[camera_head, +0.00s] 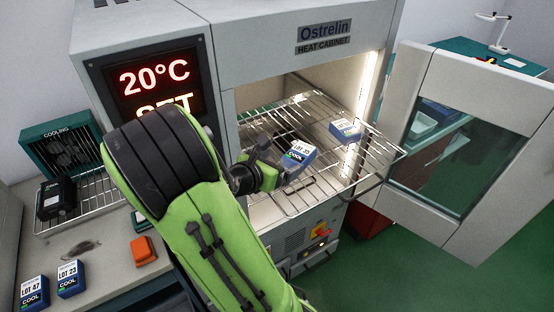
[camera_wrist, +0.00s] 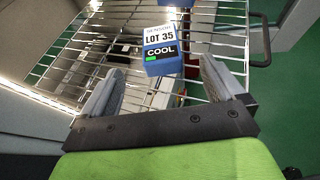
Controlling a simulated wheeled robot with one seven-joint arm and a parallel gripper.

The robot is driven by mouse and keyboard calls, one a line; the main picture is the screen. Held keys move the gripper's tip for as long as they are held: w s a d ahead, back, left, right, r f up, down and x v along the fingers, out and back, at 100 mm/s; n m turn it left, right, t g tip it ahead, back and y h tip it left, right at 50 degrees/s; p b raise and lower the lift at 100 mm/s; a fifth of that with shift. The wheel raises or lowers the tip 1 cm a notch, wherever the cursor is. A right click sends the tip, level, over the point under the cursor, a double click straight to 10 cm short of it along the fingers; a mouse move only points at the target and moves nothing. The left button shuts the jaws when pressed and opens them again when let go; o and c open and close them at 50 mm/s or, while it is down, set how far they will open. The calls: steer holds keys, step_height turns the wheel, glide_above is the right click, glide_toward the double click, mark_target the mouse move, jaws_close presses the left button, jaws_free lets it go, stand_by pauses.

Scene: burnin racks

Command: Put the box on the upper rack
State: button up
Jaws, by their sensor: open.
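A blue and white box labelled LOT 35, COOL (camera_head: 299,157) stands on the pulled-out wire rack (camera_head: 375,158) of the heat cabinet. It also shows in the wrist view (camera_wrist: 162,45), just beyond my fingertips and between their lines. A second blue and white box (camera_head: 345,130) stands farther right on the same rack; only its lower edge shows at the top of the wrist view. My gripper (camera_wrist: 158,85) is open and empty, with fingers pointing toward the LOT 35 box. In the head view, my arm hides part of the rack's left side.
The cabinet door (camera_head: 450,150) stands open at the right. The cabinet display (camera_head: 155,85) reads 20°C. Boxes LOT 47 (camera_head: 34,291) and LOT 23 (camera_head: 69,279) stand on the left counter, near an orange item (camera_head: 143,251). A cooling unit (camera_head: 62,150) with a wire tray is behind them.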

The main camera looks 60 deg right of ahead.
steer(key=shift+a+r, duration=0.25)
steer(key=shift+a, duration=0.3)
steer(key=w+a+m+t+y, duration=0.2)
steer(key=a+m+t+y, duration=0.3)
steer(key=a+m+y, duration=0.85)
steer(key=s+a+r+m, duration=0.1)
steer(key=s+a+r, duration=0.1)
steer(key=a, duration=0.6)
steer(key=s+a+r+m+t, duration=0.1)
steer(key=s+a+r+m, duration=0.1)
steer(key=a, duration=0.6)
steer(key=shift+s+a+r+t, duration=0.3)
steer(key=shift+s+r, duration=0.3)
steer(key=shift+s, duration=0.3)
steer(key=shift+m, duration=0.25)
